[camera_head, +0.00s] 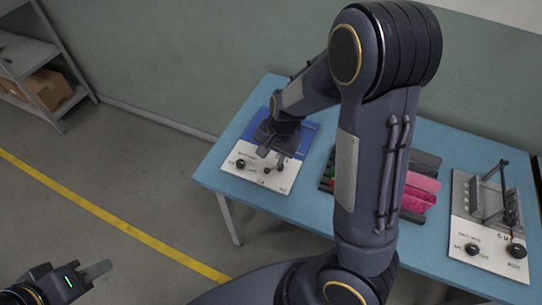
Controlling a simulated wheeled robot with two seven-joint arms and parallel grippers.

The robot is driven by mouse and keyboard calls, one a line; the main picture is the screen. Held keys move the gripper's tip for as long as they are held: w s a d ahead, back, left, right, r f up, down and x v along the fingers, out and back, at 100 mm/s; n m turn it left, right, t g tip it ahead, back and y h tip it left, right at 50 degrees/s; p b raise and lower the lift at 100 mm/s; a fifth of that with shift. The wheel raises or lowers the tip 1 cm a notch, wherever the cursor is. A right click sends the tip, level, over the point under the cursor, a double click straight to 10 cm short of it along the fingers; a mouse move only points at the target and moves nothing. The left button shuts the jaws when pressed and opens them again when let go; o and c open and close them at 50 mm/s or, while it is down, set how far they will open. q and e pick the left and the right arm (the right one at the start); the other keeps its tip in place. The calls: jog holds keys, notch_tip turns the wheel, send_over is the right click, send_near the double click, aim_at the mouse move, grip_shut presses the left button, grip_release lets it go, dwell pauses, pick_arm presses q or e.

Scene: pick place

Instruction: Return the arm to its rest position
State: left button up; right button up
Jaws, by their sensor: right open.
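My right arm reaches up and over the blue table (308,205). Its gripper (271,160) hangs over a white and blue panel device (262,176) with dark knobs at the table's left side. The fingers are open. I cannot tell whether they touch anything on the panel. My left gripper (97,269) is at the bottom left, low over the floor and away from the table. Only part of it shows, and I cannot tell whether its fingers are apart.
A dark tray with pink pieces (420,186) stands mid-table, partly hidden by my right arm. A second white device (487,253) with knobs and a metal frame stands at the right. A grey shelf with a cardboard box (47,89) is at the far left. The floor between is clear.

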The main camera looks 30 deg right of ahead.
dwell(0.4)
jog(key=s+a+r+n+t+y, duration=0.2)
jog(key=s+r+n, duration=0.6)
jog(key=s+r, duration=0.7)
jog(key=s+t, duration=0.1)
jog(key=s, duration=0.3)
jog(key=shift+s+r+n+t, duration=0.2)
jog(key=shift+s+n+t, duration=0.1)
jog(key=shift+n+t, duration=0.1)
jog(key=shift+o, duration=0.3)
dwell(0.5)
